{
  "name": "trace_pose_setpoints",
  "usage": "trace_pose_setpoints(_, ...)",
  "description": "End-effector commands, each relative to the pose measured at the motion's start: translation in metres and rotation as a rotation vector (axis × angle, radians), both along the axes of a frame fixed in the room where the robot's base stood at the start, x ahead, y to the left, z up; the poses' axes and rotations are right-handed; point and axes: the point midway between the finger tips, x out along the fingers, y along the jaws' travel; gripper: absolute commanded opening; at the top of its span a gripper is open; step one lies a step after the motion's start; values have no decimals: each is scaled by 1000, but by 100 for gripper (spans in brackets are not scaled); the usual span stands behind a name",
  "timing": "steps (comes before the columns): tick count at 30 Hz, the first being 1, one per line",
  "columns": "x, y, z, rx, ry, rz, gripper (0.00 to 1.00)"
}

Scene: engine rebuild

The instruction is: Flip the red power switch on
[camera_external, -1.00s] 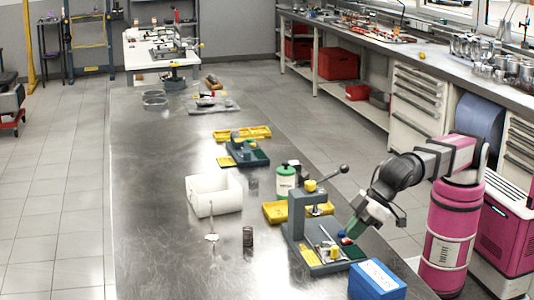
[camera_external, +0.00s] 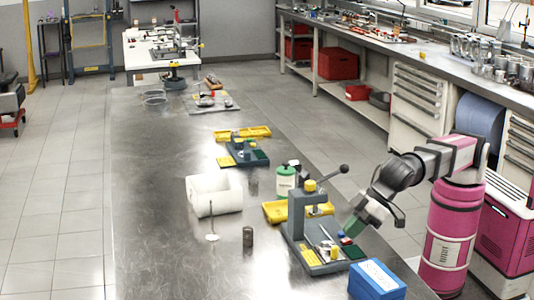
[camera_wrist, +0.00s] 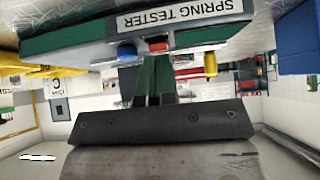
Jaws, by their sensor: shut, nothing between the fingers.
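The spring tester (camera_external: 297,223) is a grey-green press with a lever, standing on the steel bench. It fills the top of the wrist view, where its "SPRING TESTER" label (camera_wrist: 180,15) reads upside down. A small red switch (camera_wrist: 158,46) sits on its front edge beside a blue button (camera_wrist: 126,53). The red part also shows small in the external view (camera_external: 341,234). My gripper (camera_external: 351,228) is at the tester's right side, close to the switch. Its green fingers (camera_wrist: 153,70) are shut and empty, and their tips appear just by the red switch. I cannot tell whether they touch it.
A blue box (camera_external: 377,281) stands right of the tester, near the bench edge. A yellow tray (camera_external: 275,212) and a green-white canister (camera_external: 286,184) stand behind it. The bench's front left is clear.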

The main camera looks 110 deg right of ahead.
Motion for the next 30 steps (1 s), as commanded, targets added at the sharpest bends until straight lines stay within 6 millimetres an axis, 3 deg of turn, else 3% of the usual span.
trace_pose_setpoints(1,12,0,2,-5,-18,-2,0)
trace_pose_setpoints(8,14,1,10,-4,-17,-3,0)
trace_pose_setpoints(14,7,2,40,0,-7,0,0)
trace_pose_setpoints(24,-34,1,94,2,-4,3,0)
trace_pose_setpoints(30,-48,0,115,1,-3,1,0)
